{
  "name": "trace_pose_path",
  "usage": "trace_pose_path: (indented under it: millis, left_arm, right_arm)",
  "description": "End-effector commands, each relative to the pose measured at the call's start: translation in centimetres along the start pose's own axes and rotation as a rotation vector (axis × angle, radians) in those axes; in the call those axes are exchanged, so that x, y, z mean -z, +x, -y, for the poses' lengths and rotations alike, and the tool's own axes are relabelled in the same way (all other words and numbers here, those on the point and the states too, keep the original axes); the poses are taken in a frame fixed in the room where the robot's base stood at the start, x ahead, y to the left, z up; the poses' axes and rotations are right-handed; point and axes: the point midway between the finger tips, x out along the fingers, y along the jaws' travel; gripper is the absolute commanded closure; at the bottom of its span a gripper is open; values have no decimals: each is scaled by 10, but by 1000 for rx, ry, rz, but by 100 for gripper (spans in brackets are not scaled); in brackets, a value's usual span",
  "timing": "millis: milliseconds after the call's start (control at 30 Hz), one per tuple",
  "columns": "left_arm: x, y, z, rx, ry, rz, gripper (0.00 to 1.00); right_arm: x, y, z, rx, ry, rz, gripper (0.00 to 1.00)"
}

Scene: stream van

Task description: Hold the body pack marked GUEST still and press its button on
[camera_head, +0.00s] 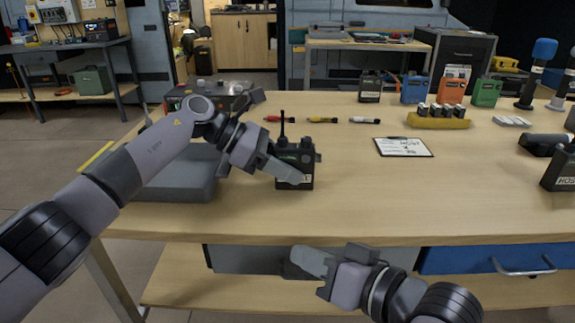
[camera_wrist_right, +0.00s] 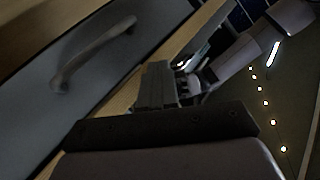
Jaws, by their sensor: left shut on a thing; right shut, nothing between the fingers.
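A black body pack (camera_head: 306,157) with a short antenna stands upright on the table, left of the middle. A white label shows low on its front, partly covered by my left gripper, so I cannot read it in full. My left gripper (camera_head: 290,172) is shut on this pack from the left. My right gripper (camera_head: 305,262) is shut and empty, below the table's front edge and apart from the pack. The right wrist view shows a drawer handle (camera_wrist_right: 90,52) and dark gripper parts. I cannot make out the pack's button.
A clipboard (camera_head: 403,147) lies right of the pack. Another black pack (camera_head: 561,168) stands at the right edge. Several coloured packs (camera_head: 414,88) line the back, near a yellow holder (camera_head: 437,122). A grey tray (camera_head: 178,180) lies under my left arm. The table's front middle is clear.

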Motion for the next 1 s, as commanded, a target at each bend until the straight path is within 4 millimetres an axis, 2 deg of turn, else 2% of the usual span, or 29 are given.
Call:
trace_pose_path:
  millis: [33,100,233,400,567,1000]
  left_arm:
    - [0,0,0,0,0,0,93]
    - [0,0,0,0,0,0,93]
    - [0,0,0,0,0,0,93]
    - [0,0,0,0,0,0,93]
    - [0,0,0,0,0,0,93]
    - [0,0,0,0,0,0,93]
  right_arm:
    - [19,-1,5,8,0,-31,100]
    - [38,-3,11,18,12,-61,100]
    - [62,-6,20,32,27,-100,100]
    - [76,-7,24,40,38,-120,100]
    - [83,0,18,38,39,-122,100]
    - [116,39,-12,38,38,-121,100]
